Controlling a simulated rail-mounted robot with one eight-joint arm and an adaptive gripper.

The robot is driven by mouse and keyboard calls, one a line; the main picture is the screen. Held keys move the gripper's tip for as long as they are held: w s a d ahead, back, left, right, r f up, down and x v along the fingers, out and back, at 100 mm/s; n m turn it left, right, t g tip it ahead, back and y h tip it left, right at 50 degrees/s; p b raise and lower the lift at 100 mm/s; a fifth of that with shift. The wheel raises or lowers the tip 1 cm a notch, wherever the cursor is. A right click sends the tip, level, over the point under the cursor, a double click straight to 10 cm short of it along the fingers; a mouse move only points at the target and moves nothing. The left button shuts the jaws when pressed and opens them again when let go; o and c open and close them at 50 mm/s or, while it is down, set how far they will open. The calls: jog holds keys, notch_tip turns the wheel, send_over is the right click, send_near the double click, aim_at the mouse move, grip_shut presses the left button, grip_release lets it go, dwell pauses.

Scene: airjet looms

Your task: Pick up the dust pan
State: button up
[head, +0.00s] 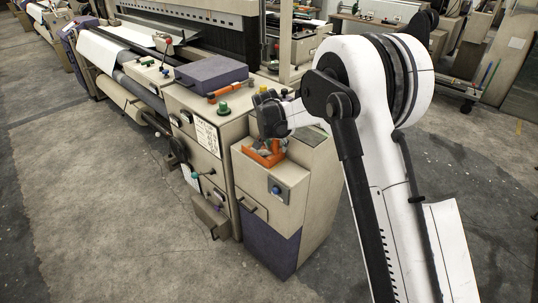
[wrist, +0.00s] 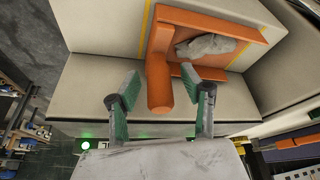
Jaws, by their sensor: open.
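The orange dust pan (wrist: 222,27) lies on a light ledge in the wrist view, with a crumpled grey-white piece (wrist: 205,46) in it. Its thick round handle (wrist: 159,88) points towards my gripper. My gripper (wrist: 161,90) is open, with one green-sided finger on each side of the handle; I see gaps and no clear contact. In the head view the dust pan (head: 264,158) sits on top of the beige cabinet at the loom's end. My wrist is right above it there and hides part of it and the fingertips.
The beige cabinet (head: 270,190) has a raised wall beside the pan. A purple-grey case (head: 211,75), an orange-handled tool (head: 226,90) and a green knob (head: 224,108) sit on the loom housing to the left. The floor in front is clear.

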grip_shut()
jog(key=shift+r, duration=0.15)
jog(key=shift+r, duration=0.55)
notch_tip(320, 180, up, 2)
jog(key=shift+r, duration=0.2)
jog(key=s+a+r+b, duration=0.1)
jog(key=s+a+r, duration=0.5)
jog(key=s, duration=0.3)
jog(key=shift+s+a+r, duration=0.3)
jog(key=shift+s+r, duration=0.05)
jog(key=shift+r, duration=0.3)
